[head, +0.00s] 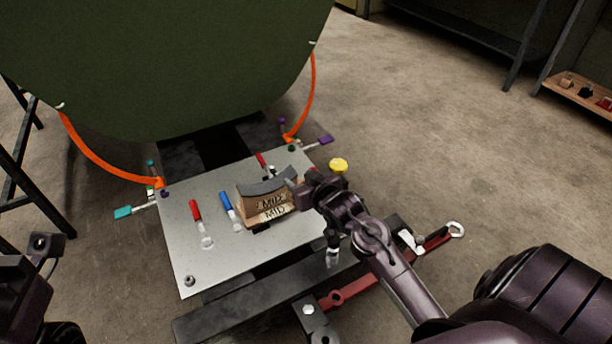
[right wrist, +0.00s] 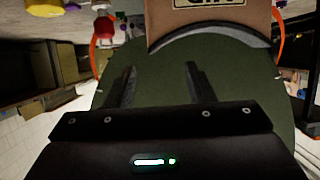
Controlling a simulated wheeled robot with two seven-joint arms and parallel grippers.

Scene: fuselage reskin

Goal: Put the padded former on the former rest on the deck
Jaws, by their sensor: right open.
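The padded former (head: 255,199) is a tan wooden block with a curved dark grey pad on top and a "MID" label. It sits on the grey deck plate (head: 182,240), over a lower piece also marked "MID" (head: 273,214), which looks like the former rest. Its exact seating is hard to tell. My right gripper (head: 295,188) is at the former's right end. In the right wrist view the former (right wrist: 170,14) is at the top, beyond my open, empty fingers (right wrist: 163,82). Only part of my left arm shows at lower left; its fingers are out of view.
The dark green fuselage skin (head: 190,70) hangs above and behind. Orange straps (head: 95,158) run to the deck corners.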

